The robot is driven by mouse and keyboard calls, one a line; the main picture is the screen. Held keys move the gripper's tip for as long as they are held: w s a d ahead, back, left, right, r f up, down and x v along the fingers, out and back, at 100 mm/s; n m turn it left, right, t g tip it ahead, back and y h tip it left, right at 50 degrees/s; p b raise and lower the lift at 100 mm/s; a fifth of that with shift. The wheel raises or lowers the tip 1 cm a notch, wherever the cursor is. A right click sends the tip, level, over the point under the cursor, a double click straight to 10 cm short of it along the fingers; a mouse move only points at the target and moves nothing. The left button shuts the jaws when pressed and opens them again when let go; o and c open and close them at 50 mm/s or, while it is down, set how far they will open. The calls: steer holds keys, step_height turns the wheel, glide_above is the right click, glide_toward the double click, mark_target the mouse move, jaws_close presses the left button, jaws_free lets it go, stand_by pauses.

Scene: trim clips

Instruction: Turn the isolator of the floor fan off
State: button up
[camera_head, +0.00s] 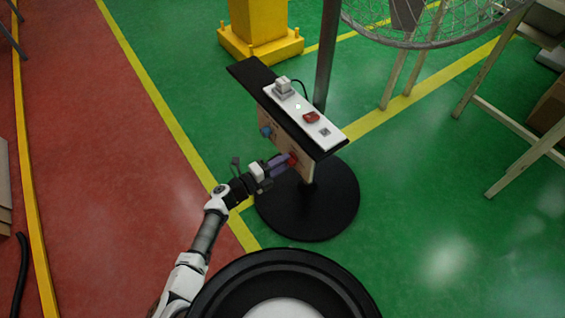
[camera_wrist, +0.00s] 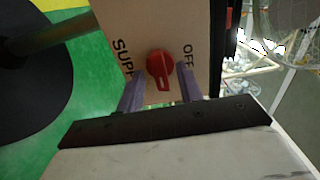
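The red rotary knob (camera_wrist: 162,66) sits on a beige panel (camera_wrist: 190,20) between two printed labels, one starting "SUPP" and the other "OFF". Its raised grip bar points down the wrist picture, towards my gripper, not at either label. My gripper (camera_wrist: 160,82) is open, with one purple finger on each side of the knob. The right finger is very close to it; I cannot tell if it touches. In the head view my gripper (camera_head: 279,164) is at the panel's front beside the red knob (camera_head: 293,159). The fan's wire cage (camera_head: 430,42) is at the top right.
A blue knob (camera_head: 266,131) is further left on the panel. A white strip (camera_head: 300,107) above carries a red switch (camera_head: 311,117) and a grey block (camera_head: 283,89). The stand has a round black base (camera_head: 325,215). A yellow post (camera_head: 258,22) stands behind.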

steer(key=shift+w+d, duration=0.15)
steer(key=shift+d, duration=0.05)
jaws_close()
